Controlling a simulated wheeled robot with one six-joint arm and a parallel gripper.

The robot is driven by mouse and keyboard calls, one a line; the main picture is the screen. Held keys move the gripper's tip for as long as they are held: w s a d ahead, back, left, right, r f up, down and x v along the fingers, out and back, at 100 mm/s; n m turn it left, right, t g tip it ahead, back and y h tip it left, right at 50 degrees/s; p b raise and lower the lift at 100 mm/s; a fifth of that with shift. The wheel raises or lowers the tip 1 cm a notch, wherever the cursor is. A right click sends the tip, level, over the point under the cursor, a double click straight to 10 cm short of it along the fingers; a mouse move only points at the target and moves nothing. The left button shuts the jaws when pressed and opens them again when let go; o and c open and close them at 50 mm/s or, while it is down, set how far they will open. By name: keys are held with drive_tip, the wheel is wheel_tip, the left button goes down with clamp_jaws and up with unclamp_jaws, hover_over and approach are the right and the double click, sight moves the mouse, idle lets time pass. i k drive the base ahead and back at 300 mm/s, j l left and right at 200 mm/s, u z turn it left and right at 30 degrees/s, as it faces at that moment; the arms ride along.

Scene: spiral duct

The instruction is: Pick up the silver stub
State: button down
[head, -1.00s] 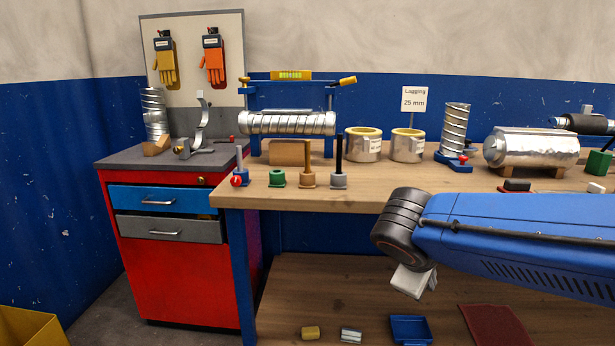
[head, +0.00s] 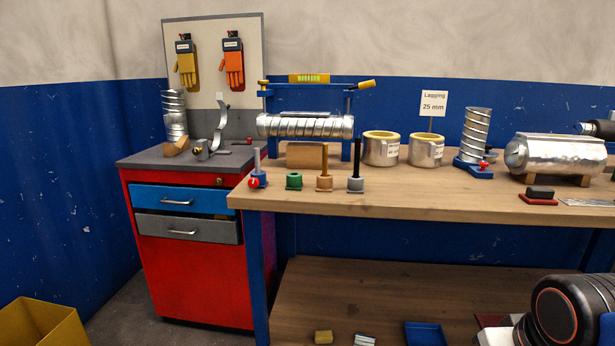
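A small silver piece (head: 365,340), which looks like the silver stub, lies on the lower wooden shelf at the bottom edge of the head view, partly cut off by the frame. A small yellow piece (head: 323,337) lies to its left and a blue tray (head: 425,334) to its right. My gripper (head: 497,337) shows only as a pale part beside my dark wrist at the bottom right, right of the silver piece and apart from it in the picture. Its fingertips are hidden or out of frame.
The workbench top (head: 400,204) overhangs the lower shelf (head: 390,285). A blue bench leg (head: 257,270) and a red cabinet (head: 190,275) stand at the left. Spiral ducts and lagging rings (head: 381,149) stand on the bench. The shelf behind the small pieces is clear.

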sight(256, 156)
drive_tip(key=i+j+u, duration=0.1)
drive_tip(key=i+u, duration=0.75)
